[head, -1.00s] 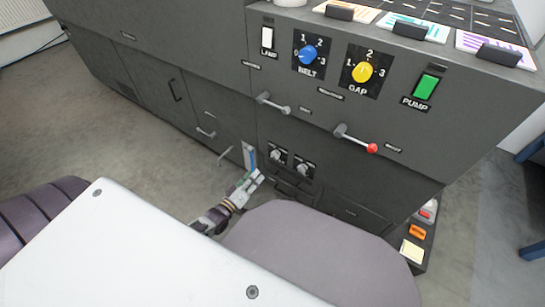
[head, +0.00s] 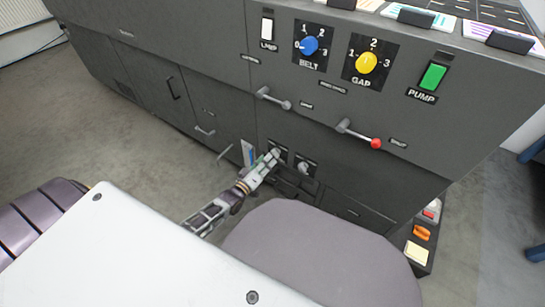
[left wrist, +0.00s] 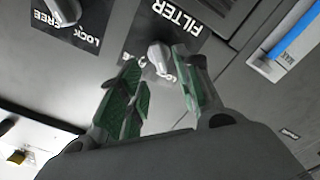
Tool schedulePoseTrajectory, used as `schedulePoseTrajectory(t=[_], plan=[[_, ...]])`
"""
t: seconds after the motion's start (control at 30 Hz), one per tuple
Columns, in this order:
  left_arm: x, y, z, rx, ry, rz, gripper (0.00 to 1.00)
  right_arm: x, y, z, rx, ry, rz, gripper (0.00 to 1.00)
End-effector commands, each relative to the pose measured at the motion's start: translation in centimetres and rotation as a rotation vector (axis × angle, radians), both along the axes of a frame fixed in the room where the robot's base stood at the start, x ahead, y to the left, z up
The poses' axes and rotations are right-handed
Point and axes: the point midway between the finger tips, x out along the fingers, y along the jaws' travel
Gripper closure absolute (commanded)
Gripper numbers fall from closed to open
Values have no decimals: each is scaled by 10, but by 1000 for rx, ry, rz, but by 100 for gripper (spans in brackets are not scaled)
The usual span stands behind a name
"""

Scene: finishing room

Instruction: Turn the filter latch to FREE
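The filter latch (left wrist: 160,56) is a small pale grey knob on a black plate marked FILTER, upside down in the left wrist view. Its plate's other lettering is partly hidden by a finger, and I cannot tell which mark the latch points at. My left gripper (left wrist: 158,68) is open, with green-padded fingers on either side of the latch; I cannot tell whether they touch it. In the head view the left gripper (head: 271,159) reaches the left one of two low latches and partly covers it. My right gripper is not in view.
A second latch (left wrist: 63,10) with FREE and LOCK marks sits beside it; it also shows in the head view (head: 304,168). A blue-striped gauge (left wrist: 292,40) is on the other side. Two levers, one grey (head: 274,99) and one red-tipped (head: 360,135), protrude above.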

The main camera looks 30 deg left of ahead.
Motion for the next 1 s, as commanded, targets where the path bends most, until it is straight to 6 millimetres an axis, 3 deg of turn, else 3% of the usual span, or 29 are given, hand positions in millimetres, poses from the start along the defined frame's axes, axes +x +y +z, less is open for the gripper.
schedulePoseTrajectory(t=[0.5, 1.0], plan=[[46, -6, -1, 0, -1, 1, 66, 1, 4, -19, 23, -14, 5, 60], [51, -7, 0, 0, 0, 0, 69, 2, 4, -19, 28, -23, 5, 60]])
